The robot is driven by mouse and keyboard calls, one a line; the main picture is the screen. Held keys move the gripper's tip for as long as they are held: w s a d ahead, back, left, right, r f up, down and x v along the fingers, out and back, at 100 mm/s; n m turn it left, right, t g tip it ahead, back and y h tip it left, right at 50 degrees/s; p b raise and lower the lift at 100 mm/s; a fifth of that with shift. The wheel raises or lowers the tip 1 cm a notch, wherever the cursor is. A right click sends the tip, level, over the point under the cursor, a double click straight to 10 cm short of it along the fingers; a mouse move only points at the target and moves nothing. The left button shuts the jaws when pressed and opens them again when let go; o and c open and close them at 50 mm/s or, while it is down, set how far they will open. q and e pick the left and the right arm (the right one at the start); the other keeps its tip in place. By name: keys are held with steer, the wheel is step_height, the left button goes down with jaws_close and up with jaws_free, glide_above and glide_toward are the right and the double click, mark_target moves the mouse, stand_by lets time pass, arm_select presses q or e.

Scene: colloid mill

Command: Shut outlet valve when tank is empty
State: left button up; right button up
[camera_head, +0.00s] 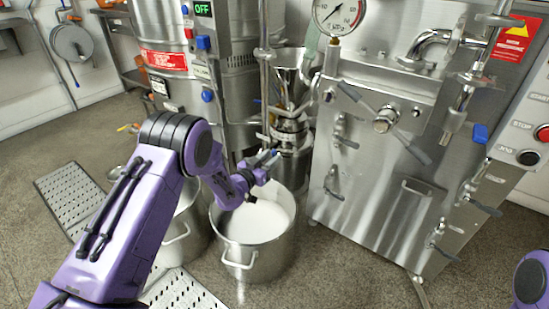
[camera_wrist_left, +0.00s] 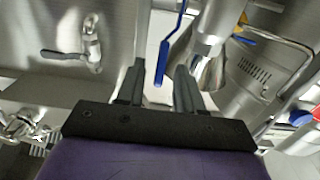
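My left gripper (camera_head: 262,165) is above a steel pot (camera_head: 250,258) of white liquid (camera_head: 256,221), in front of the steel machine pipework. In the left wrist view, its two grey fingers (camera_wrist_left: 160,78) are apart. A blue valve handle (camera_wrist_left: 166,58) hangs into the gap between them, with a visible space beside it, so the fingers do not close on it. A steel pipe body (camera_wrist_left: 208,30) is right of the handle. The tall steel tank (camera_head: 170,25) stands behind; its inside is hidden. My right gripper is out of view.
A second steel pot (camera_head: 181,236) stands left of the first, partly behind my left arm. A steel cabinet (camera_head: 355,205) with a gauge (camera_head: 338,14) and levers fills the right. A green OFF display (camera_head: 203,9) is on the tank. Floor grates (camera_head: 72,198) lie left.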

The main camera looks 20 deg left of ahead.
arm_select(q)
steer(key=shift+x, duration=1.45)
jaws_close()
steer(key=shift+f, duration=0.1)
